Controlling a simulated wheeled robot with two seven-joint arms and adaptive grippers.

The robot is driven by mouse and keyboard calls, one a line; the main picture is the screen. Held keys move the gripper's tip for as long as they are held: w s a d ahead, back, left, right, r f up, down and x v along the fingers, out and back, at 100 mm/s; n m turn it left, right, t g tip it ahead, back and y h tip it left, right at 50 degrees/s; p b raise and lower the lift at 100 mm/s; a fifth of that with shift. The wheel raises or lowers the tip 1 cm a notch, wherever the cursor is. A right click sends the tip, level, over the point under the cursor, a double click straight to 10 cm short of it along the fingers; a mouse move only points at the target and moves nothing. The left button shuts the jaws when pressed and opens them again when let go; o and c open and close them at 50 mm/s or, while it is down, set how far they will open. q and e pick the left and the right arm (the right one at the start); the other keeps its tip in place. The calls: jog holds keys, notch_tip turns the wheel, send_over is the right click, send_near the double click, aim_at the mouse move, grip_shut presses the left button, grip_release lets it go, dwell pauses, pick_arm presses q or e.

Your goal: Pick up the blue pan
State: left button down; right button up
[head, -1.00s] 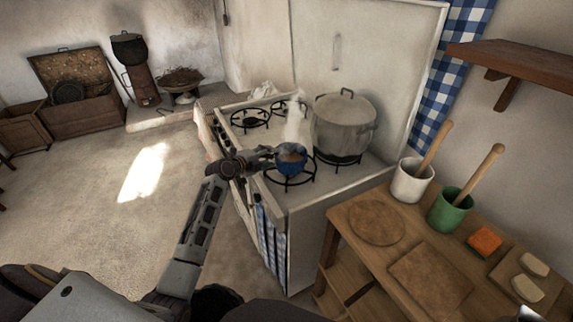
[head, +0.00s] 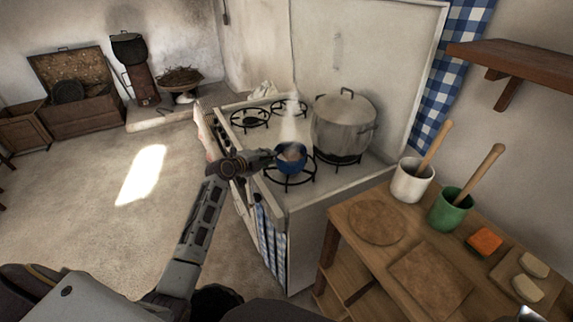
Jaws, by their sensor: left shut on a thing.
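The small blue pan (head: 290,164) is on the front burner of the white stove, with brownish contents and steam rising from it. My left gripper (head: 272,156) reaches in from the left over the stove's front edge and is shut at the pan's left side. The part it grips, likely the handle, is hidden by the fingers. I cannot tell whether the pan touches the burner grate or is slightly above it. My right gripper is not clearly in view.
A large lidded grey pot (head: 343,125) stands right behind the pan. Two empty burners (head: 249,118) are at the left and back. A wooden table (head: 345,243) with white and green crocks (head: 450,210) and boards is at the right. A shelf (head: 520,62) juts from the right wall.

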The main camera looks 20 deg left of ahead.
pick_arm(q)
jog(key=shift+r, duration=0.25)
jog(key=shift+r, duration=0.25)
jog(key=shift+r, duration=4.65)
